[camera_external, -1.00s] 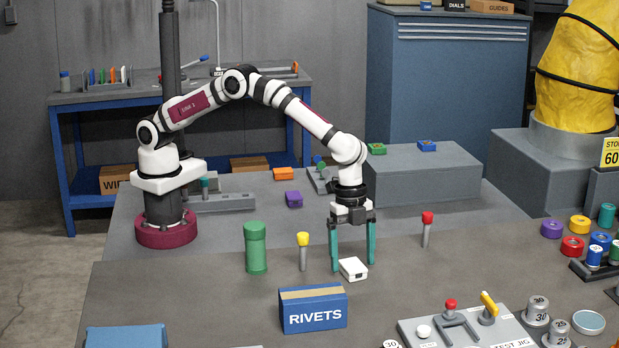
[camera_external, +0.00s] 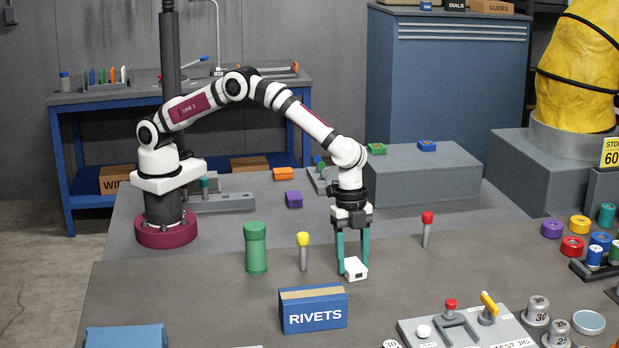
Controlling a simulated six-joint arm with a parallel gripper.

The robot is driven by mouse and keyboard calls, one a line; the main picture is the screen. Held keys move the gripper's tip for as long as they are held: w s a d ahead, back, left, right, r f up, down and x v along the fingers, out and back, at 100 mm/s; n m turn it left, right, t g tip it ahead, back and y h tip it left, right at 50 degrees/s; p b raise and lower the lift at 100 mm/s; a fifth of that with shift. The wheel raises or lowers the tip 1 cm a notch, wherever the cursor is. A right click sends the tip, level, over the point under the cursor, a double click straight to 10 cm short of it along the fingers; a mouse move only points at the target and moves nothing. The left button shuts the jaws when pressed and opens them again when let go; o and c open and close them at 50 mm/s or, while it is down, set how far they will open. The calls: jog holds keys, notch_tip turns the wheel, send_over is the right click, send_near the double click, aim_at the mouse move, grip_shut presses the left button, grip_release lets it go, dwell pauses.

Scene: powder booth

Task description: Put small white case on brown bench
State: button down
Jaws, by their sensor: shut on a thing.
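The small white case (camera_external: 355,269) is in the middle of the view, at the level of the brown bench (camera_external: 190,288), the broad front worktop. My gripper (camera_external: 353,263) points straight down with its teal fingers on either side of the case, shut on it. The case seems to rest on the bench; I cannot see any clear gap under it. The fingertips are partly hidden behind the case.
A blue RIVETS box (camera_external: 313,309) stands just in front. A yellow-topped peg (camera_external: 303,251) and a green cylinder (camera_external: 255,247) stand to the left, a red-topped peg (camera_external: 427,229) to the right. The test jig (camera_external: 467,326) lies front right. The bench's left part is mostly clear.

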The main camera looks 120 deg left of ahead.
aim_at(354, 266)
notch_tip(354, 266, up, 4)
jog(key=shift+r, duration=0.15)
jog(key=s+d+r, duration=0.5)
jog(key=d+r, duration=0.5)
jog(key=r, duration=0.2)
jog(key=s+a+n+y, duration=0.1)
jog(key=s+a+n, duration=0.35)
jog(key=a, duration=0.55)
jog(key=s+a+n, duration=0.4)
jog(key=a+n, duration=0.1)
jog(key=a, duration=0.5)
jog(key=s+a+n+y, duration=0.1)
jog(key=s+a+n, duration=0.35)
jog(key=a, duration=0.55)
jog(key=s+a+n+g, duration=0.1)
jog(key=s+a+n, duration=0.5)
jog(key=s, duration=0.3)
jog(key=s+a+n, duration=0.5)
jog(key=s, duration=0.4)
notch_tip(354, 266, down, 10)
jog(key=shift+y, duration=0.4)
jog(key=s+a+f, duration=0.2)
jog(key=s, duration=0.1)
jog(key=s+a+f, duration=0.2)
jog(key=s+a, duration=0.1)
jog(key=s+a+f, duration=0.3)
jog(key=shift+a, duration=0.1)
notch_tip(354, 266, down, 4)
jog(key=shift+s+a+f, duration=0.1)
